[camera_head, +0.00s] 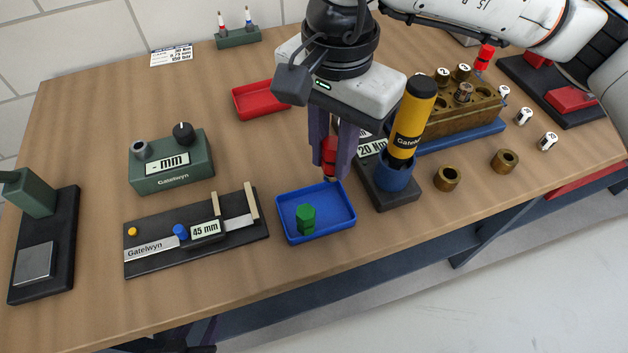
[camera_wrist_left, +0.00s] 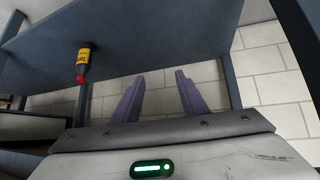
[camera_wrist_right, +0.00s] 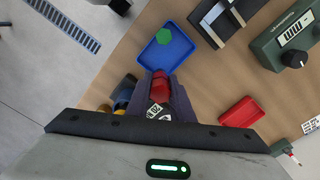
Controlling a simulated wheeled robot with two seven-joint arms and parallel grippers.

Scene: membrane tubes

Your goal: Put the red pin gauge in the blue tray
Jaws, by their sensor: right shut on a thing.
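My right gripper (camera_head: 332,166) is shut on the red pin gauge (camera_head: 329,152). The red gauge also shows between the fingers in the right wrist view (camera_wrist_right: 160,86). Its upper part is hidden by the fingers. It hangs upright at the far right corner of the blue tray (camera_head: 335,220); I cannot tell its exact height. The tray also shows in the right wrist view (camera_wrist_right: 184,46). A green hexagonal piece (camera_head: 306,219) stands in the tray. My left gripper (camera_wrist_left: 155,102) shows only in its wrist view, open and empty, away from the tabletop near the bench frame.
A yellow and black tool (camera_head: 411,118) stands in a blue holder close right of my right gripper. A red tray (camera_head: 262,98) lies behind. A black measuring board (camera_head: 160,262) is left of the blue tray, with a green mm box (camera_head: 172,165) behind it.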

